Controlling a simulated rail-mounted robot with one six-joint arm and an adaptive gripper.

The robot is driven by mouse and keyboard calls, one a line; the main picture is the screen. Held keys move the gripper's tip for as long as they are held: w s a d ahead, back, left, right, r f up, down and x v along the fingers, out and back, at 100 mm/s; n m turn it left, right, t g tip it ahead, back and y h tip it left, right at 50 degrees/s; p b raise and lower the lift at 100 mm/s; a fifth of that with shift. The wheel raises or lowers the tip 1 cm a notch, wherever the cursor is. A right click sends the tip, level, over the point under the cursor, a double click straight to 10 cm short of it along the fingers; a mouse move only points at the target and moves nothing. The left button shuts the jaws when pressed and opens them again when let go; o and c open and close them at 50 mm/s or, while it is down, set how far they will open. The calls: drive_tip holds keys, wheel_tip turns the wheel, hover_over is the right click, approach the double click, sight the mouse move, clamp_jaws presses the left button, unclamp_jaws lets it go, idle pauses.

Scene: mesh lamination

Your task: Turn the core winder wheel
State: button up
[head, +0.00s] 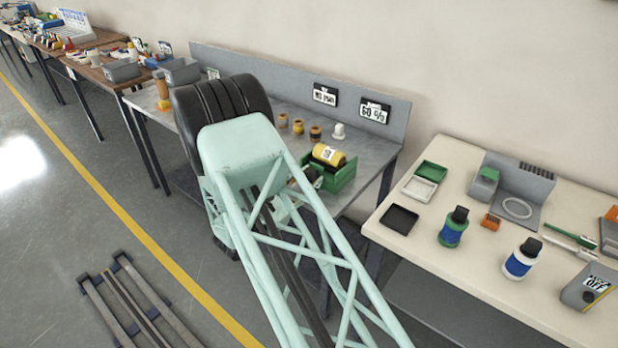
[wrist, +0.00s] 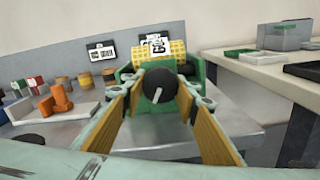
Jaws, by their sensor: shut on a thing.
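The core winder has a green frame (head: 342,181) and holds a yellow roll (head: 328,155) with a white label. It stands near the right end of the grey metal table. In the wrist view the yellow roll (wrist: 160,52) shows behind a dark round wheel or knob (wrist: 158,85) with a pale line on its face. My gripper (wrist: 161,84) has one finger on each side of this dark wheel and is shut on it. In the head view my arm hides the gripper and most of the wheel.
The grey table (head: 290,150) also bears several small orange-brown spools (head: 298,126) and a white piece (head: 338,132), behind the winder. A grey back panel (head: 290,75) rises behind them. A cream table (head: 400,245) with trays and bottles stands right, across a gap.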

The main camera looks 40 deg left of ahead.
drive_tip(key=n+p, duration=0.1)
drive_tip(key=n, duration=0.4)
drive_tip(key=shift+d+n, duration=0.1)
drive_tip(key=shift+n, duration=0.2)
idle(0.4)
drive_tip(key=o, duration=0.9)
drive_tip(key=shift+s, duration=0.1)
drive_tip(key=shift+s, duration=5.95)
